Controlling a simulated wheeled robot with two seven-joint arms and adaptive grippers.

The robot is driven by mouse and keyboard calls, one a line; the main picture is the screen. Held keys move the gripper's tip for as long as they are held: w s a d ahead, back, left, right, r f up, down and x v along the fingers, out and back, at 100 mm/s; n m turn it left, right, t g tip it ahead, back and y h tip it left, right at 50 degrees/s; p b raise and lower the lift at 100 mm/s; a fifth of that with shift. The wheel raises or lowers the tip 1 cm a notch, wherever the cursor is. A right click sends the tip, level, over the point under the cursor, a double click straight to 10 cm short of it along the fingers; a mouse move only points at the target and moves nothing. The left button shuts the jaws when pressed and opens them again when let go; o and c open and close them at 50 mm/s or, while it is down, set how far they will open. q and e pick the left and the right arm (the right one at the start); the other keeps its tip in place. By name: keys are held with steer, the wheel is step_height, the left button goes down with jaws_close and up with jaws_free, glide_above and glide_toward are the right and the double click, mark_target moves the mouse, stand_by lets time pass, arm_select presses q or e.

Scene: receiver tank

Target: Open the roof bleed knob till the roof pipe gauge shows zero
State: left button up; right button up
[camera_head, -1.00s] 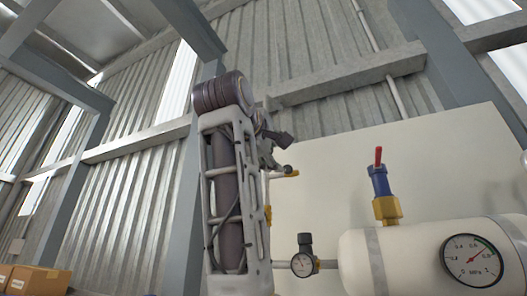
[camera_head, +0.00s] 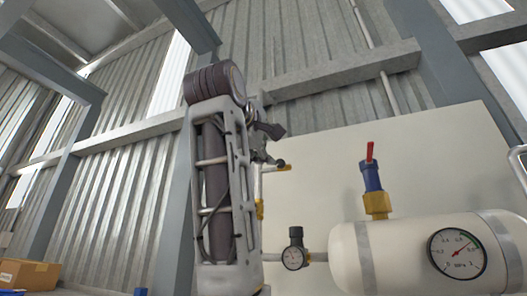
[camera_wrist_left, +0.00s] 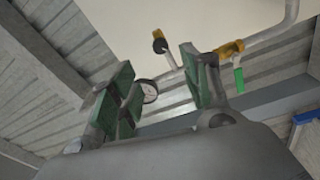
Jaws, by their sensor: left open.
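In the left wrist view a round black knob (camera_wrist_left: 160,45) sits on the pale roof pipe (camera_wrist_left: 272,35), just beyond my fingers. A small white-faced gauge (camera_wrist_left: 148,90) shows between the fingers; its reading is too small to tell. My left gripper (camera_wrist_left: 163,70) has green-padded fingers spread apart with nothing between them. In the head view the left gripper (camera_head: 264,142) is high beside the pipe, near a dark knob end and yellow fitting (camera_head: 285,168); my forearm hides part of the pipe. My right gripper is in neither view.
A cream tank (camera_head: 347,260) with a large dial (camera_head: 457,253) stands at right, topped by a blue valve with red handle (camera_head: 371,175). A small black-topped gauge unit (camera_head: 294,254) joins its left side. A green lever (camera_wrist_left: 239,80) hangs from a brass valve (camera_wrist_left: 230,48) near the left gripper.

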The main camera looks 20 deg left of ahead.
mark_target(279, 163)
arm_select(q)
steer(key=s+a+r+t+y+b, duration=0.1)
steer(key=s+a+r+y+b, duration=0.3)
steer(key=s+a, duration=0.4)
steer(key=w+d+f+m+g+h, duration=0.1)
steer(key=w+d+f+m+h, duration=0.2)
steer(key=m, duration=1.1)
steer(key=shift+w+d+f+m+g+h, duration=0.2)
steer(key=shift+w+d+m+g+h, duration=0.1)
steer(key=shift+w+d+h, duration=1.25)
steer(key=shift+s+d+y, duration=0.25)
steer(key=shift+s+d, duration=0.1)
steer(key=shift+w+d+p, duration=0.15)
steer(key=shift+w+p, duration=0.65)
steer(key=shift+w, duration=1.5)
steer(key=shift+w+d+p, duration=0.2)
steer(key=shift+w+p, duration=0.6)
steer(key=shift+w, duration=1.5)
steer(key=shift+w+d+p, duration=0.15)
steer(key=shift+w+p, duration=0.65)
steer(key=shift+w, duration=1.5)
steer(key=shift+c, duration=0.4)
